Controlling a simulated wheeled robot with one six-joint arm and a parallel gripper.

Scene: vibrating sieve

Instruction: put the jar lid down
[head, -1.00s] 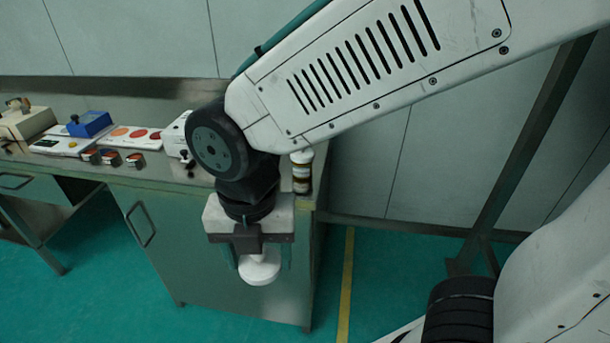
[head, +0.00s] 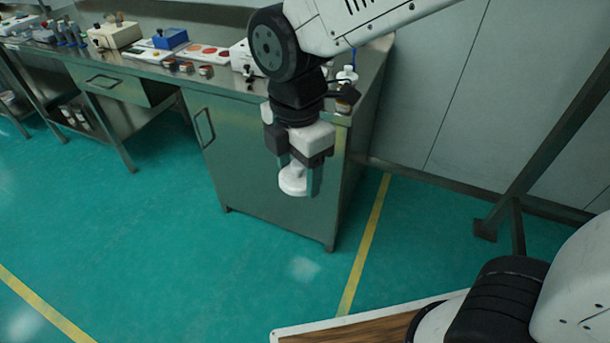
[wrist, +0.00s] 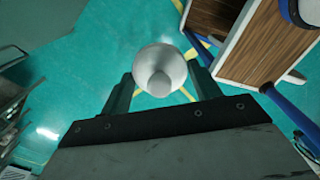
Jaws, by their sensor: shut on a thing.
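The jar lid (head: 293,182) is white and round with a knob. My gripper (head: 300,172) is shut on it and holds it in the air in front of the metal cabinet, above the floor. In the wrist view the jar lid (wrist: 160,68) sits between the two fingers of my gripper (wrist: 162,88), with its knob toward the camera. Part of the lid is hidden by the fingers in the head view.
A steel bench (head: 225,85) runs along the wall, with boxes, a blue block (head: 170,39) and coloured dishes on top. A jar (head: 345,98) stands near its right end, partly behind my arm. Green floor (head: 200,250) is open in front. My wood-topped base shows lower right.

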